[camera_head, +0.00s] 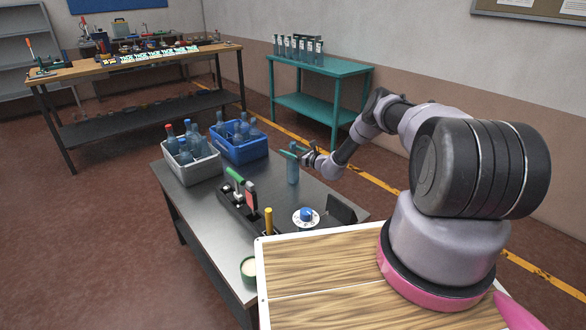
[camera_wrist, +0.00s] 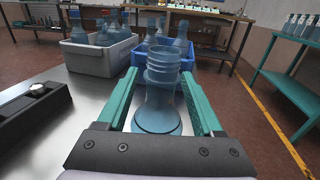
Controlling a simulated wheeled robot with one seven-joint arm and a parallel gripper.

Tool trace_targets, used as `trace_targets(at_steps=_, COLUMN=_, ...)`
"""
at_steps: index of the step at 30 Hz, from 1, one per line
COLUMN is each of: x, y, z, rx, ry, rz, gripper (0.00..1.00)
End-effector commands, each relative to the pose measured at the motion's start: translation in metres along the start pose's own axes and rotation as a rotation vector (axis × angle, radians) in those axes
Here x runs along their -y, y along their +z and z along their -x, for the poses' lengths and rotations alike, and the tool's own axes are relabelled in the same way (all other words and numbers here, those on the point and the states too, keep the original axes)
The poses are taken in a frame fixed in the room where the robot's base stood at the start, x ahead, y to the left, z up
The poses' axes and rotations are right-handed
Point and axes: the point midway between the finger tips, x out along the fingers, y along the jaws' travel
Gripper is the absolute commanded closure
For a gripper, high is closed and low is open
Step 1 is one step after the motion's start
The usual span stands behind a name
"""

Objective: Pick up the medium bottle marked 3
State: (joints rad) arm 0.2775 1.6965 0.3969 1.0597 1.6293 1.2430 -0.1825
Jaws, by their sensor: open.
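A translucent blue bottle (camera_head: 293,168) stands upright and alone on the dark metal table (camera_head: 216,225). In the wrist view the bottle (camera_wrist: 158,98) shows its ribbed neck and wide round base between the two teal fingers. No number can be read on it. My gripper (camera_head: 292,152) is open at the bottle's upper part. In the wrist view a finger of my gripper (camera_wrist: 160,78) lies on each side of the bottle. A small gap shows on the left; contact on the right cannot be told.
A grey crate (camera_head: 196,175) and a blue crate (camera_head: 242,153) hold several bottles at the table's far end. A black fixture with a green handle (camera_head: 236,200) and a white dial with a blue knob (camera_head: 306,217) stand nearer. A teal table (camera_head: 320,66) carries more bottles behind.

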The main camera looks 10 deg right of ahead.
Motion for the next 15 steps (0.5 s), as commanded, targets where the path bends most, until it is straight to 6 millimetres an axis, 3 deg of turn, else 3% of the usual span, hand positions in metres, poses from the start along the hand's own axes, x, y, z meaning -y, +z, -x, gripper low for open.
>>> trace_targets(at_steps=9, x=0.0003, y=0.0004, z=-0.0086, rx=0.0, ry=0.0, rz=0.0, gripper=0.32)
trace_targets(at_steps=10, x=0.0003, y=0.0005, z=-0.0086, rx=0.0, ry=0.0, rz=0.0, gripper=0.36)
trace_targets(at_steps=15, x=0.0003, y=0.0005, z=-0.0085, rx=0.0, ry=0.0, rz=0.0, gripper=1.0)
